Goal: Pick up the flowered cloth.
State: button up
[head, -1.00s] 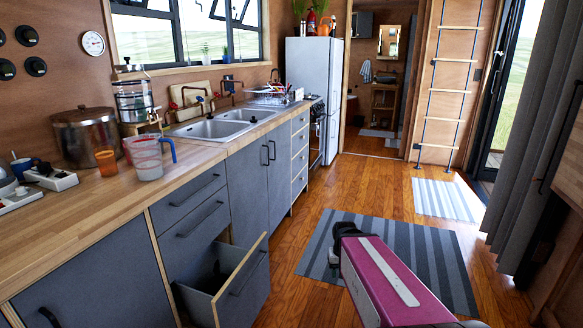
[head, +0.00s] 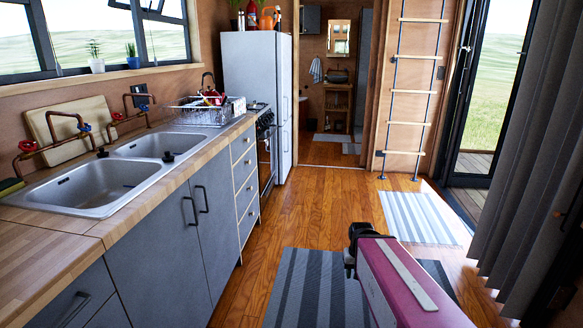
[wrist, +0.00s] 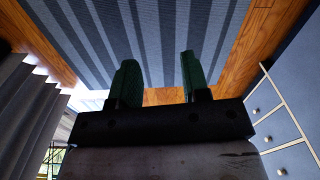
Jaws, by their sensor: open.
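No cloth with a flower pattern can be made out. A small pale blue-grey cloth (head: 316,70) hangs in the far room beyond the doorway in the head view; it is too small to tell its pattern. My gripper (wrist: 160,80) is open and empty in the wrist view, its two green fingers apart, with the striped rug beyond them. In the head view the dark end of my arm is over the striped rug, well short of the doorway, and its fingers cannot be made out.
A counter with a double sink (head: 95,187) runs along the left, with a dish rack (head: 205,113) near the white fridge (head: 255,85). A grey striped rug (head: 290,290) and a paler one (head: 418,218) lie on the floor. A ladder (head: 407,90) and grey curtain (head: 530,150) stand right.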

aim_at(239, 106)
jog(key=i+u, duration=0.15)
jog(key=i, duration=0.4)
jog(key=i+l+u, duration=0.15)
jog(key=i, duration=0.4)
jog(key=i+l+u, duration=0.15)
jog(key=i, duration=0.4)
